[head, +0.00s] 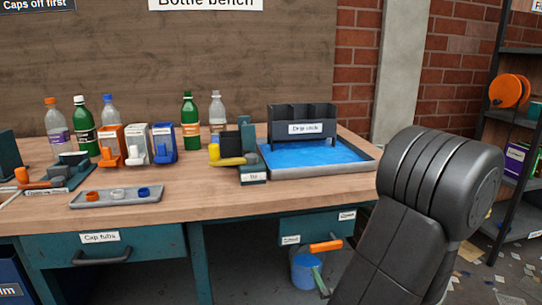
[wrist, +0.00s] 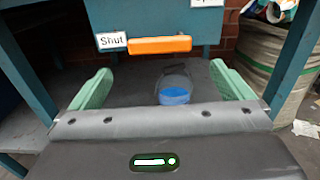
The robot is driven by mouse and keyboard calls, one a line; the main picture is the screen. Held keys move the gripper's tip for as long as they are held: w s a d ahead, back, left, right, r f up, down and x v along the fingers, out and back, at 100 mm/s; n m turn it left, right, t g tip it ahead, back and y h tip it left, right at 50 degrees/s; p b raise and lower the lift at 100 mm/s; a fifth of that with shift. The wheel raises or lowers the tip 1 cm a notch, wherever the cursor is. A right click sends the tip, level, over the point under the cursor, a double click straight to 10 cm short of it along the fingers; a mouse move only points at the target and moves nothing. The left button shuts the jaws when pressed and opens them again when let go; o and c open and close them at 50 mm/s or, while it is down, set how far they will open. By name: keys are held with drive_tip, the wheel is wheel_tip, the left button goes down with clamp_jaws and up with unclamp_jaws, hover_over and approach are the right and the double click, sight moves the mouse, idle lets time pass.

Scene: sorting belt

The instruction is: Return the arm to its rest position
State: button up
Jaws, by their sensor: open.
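My gripper (wrist: 162,84) shows in the wrist view with its two green fingers wide apart and nothing between them. In the head view my dark arm reaches down at the right, in front of the bench. A small green piece of my gripper (head: 318,278) shows low beside it, below the bench top; the rest is hidden by the arm. The orange drawer handle (head: 326,246) is just above the gripper. It also shows ahead of the fingers in the wrist view (wrist: 160,45), apart from them.
A blue bucket (head: 303,271) stands under the bench, close to my gripper. The bench top (head: 200,203) carries bottles, dispensers, a cap tray (head: 116,197) and a blue-lined drip tray (head: 366,166). A shelf (head: 512,135) stands at the right.

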sight(327, 249)
drive_tip(key=w, duration=0.3)
drive_tip(key=w+a+b, duration=0.1)
drive_tip(key=w, duration=0.2)
drive_tip(key=w+a, duration=0.1)
drive_tip(key=w, duration=0.2)
drive_tip(key=shift+w, duration=0.2)
